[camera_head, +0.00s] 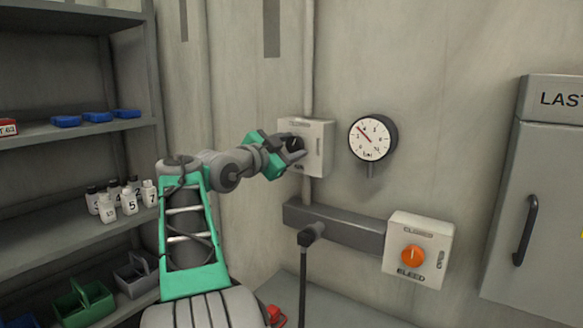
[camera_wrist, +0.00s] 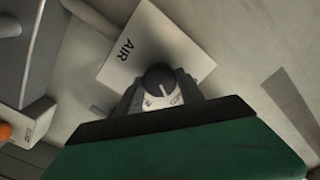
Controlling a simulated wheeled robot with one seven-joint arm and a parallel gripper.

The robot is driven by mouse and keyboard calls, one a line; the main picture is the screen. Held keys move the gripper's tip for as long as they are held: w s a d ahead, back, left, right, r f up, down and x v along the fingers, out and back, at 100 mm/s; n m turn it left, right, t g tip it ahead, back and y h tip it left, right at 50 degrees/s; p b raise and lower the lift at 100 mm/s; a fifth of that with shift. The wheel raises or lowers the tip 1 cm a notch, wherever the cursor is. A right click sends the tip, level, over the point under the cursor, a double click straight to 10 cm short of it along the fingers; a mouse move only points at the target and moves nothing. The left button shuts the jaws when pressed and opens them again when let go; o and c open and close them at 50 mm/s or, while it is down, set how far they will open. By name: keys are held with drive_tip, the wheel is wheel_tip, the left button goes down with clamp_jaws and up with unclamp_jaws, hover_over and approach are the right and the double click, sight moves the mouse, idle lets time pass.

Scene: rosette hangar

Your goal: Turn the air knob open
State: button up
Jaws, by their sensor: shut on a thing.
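The air knob (camera_wrist: 160,80) is a dark round knob with a white pointer line, on a pale box (camera_wrist: 148,38) lettered AIR. In the wrist view the box appears turned, and the pointer runs toward the bottom right of the picture. My gripper (camera_wrist: 161,92) has one finger on each side of the knob and is shut on it. In the head view my gripper (camera_head: 294,148) is at the front of the pale box (camera_head: 318,150) on the wall, and its fingers hide most of the knob. The box's lettering is partly covered.
A round gauge (camera_head: 372,139) with a red needle is right of the box. Lower right is a BLEED box (camera_head: 435,233) with an orange knob (camera_head: 413,256). A grey cabinet (camera_head: 545,190) stands at right; shelves (camera_head: 65,130) with bottles and bins are at left.

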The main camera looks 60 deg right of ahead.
drive_tip(key=m+b, duration=0.2)
drive_tip(key=b, duration=0.1)
drive_tip(key=shift+f+m, duration=0.4)
drive_tip(key=m+b, duration=0.3)
drive_tip(key=shift+m+b, duration=0.3)
drive_tip(key=shift+b, duration=0.05)
drive_tip(key=m+b, duration=0.1)
drive_tip(key=m, duration=0.1)
drive_tip(key=m+b, duration=0.1)
drive_tip(key=m, duration=0.1)
drive_tip(key=m+b, duration=0.1)
drive_tip(key=m, duration=0.1)
drive_tip(key=shift+r, duration=0.25)
drive_tip(key=o, duration=1.4)
drive_tip(key=a, duration=0.2)
drive_tip(key=a+b, duration=0.1)
drive_tip(key=a, duration=0.2)
drive_tip(key=w+a, duration=0.1)
drive_tip(key=a, duration=0.1)
drive_tip(key=shift+w+a+b, duration=0.1)
drive_tip(key=shift+a+b, duration=0.2)
drive_tip(key=shift+a, duration=0.05)
